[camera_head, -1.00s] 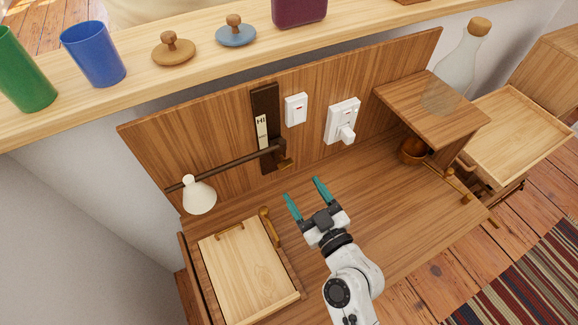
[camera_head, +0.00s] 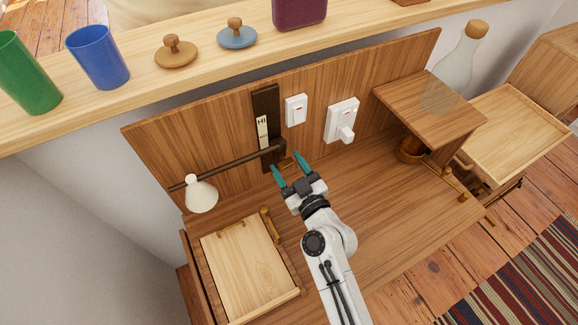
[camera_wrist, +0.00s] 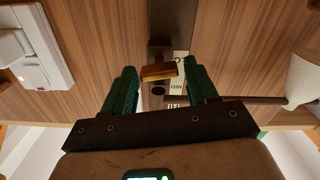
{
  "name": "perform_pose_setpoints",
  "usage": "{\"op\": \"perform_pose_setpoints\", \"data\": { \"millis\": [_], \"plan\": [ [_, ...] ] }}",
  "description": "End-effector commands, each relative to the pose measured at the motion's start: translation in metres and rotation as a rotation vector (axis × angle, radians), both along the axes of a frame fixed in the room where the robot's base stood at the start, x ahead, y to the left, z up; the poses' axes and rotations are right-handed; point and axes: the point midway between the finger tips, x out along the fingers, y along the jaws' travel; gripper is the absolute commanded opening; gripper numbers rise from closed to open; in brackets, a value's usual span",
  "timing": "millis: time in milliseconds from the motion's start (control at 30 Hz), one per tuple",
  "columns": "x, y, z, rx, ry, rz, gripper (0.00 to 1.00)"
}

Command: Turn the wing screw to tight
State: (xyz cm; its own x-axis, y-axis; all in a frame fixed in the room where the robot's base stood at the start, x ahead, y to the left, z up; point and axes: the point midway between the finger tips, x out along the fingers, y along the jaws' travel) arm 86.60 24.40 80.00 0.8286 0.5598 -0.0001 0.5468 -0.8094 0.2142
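The brass wing screw (camera_head: 286,161) sits at the right end of the dark lamp rod (camera_head: 232,166), against a dark vertical rail (camera_head: 264,103) on the wooden back panel. In the wrist view the wing screw (camera_wrist: 159,71) is a flat brass bar lying roughly level, between the two teal fingers. My gripper (camera_head: 289,167) is open, with its fingers spread to either side of the screw. There is a gap on each side and no contact shows. In the head view the fingertips partly hide the screw.
The white lamp shade (camera_head: 201,193) hangs at the rod's left end. A pale label strip marked HI (camera_head: 263,133) is on the rail.

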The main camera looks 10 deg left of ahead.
Motion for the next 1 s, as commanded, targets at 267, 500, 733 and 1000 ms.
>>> {"op": "perform_pose_setpoints", "data": {
  "millis": [267,500,733,1000],
  "plan": [
    [-0.0002,-0.0001,-0.0001,0.0,0.0,0.0,0.31],
    [-0.0002,-0.0002,-0.0001,0.0,0.0,0.0,0.12],
    [-0.0001,-0.0005,-0.0003,0.025,0.017,0.0,0.12],
    [0.0,-0.0008,-0.0008,0.145,0.098,0.0,0.12]
  ]
}}
